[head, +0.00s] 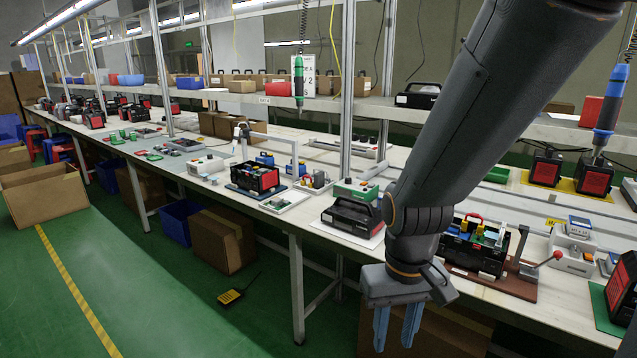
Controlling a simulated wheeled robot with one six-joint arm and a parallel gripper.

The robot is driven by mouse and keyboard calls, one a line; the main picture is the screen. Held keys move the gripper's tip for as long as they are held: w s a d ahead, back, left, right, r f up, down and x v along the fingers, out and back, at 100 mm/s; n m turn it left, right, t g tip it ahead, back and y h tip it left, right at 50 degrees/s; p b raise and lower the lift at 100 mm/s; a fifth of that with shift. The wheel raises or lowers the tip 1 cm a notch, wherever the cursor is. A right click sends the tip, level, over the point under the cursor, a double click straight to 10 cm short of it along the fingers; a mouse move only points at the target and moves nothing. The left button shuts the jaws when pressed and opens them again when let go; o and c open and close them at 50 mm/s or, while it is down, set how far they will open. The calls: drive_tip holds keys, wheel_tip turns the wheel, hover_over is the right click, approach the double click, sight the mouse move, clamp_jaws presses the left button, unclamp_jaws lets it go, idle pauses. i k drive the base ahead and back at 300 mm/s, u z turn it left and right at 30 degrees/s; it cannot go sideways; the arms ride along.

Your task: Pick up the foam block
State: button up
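I cannot make out a foam block in the head view. My gripper (396,328) hangs at the lower middle of the picture, in front of the workbench (330,258) edge. Its two blue fingers point down with a gap between them, and nothing shows in the gap. My arm hides part of the bench and shelf behind it.
Behind my gripper stand a black power unit (352,217) and an open black case with coloured parts (474,246). A red-knobbed lever press (530,258) is to the right. Cardboard boxes (222,240) lie under the bench. The green floor (150,290) at left is mostly clear.

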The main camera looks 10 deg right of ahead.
sight(320, 177)
drive_tip(key=u, duration=0.3)
drive_tip(key=i, duration=0.4)
drive_tip(key=u, duration=0.55)
drive_tip(key=i, duration=1.8)
drive_tip(key=z, duration=1.2)
drive_tip(key=i, duration=0.5)
drive_tip(key=z, duration=0.4)
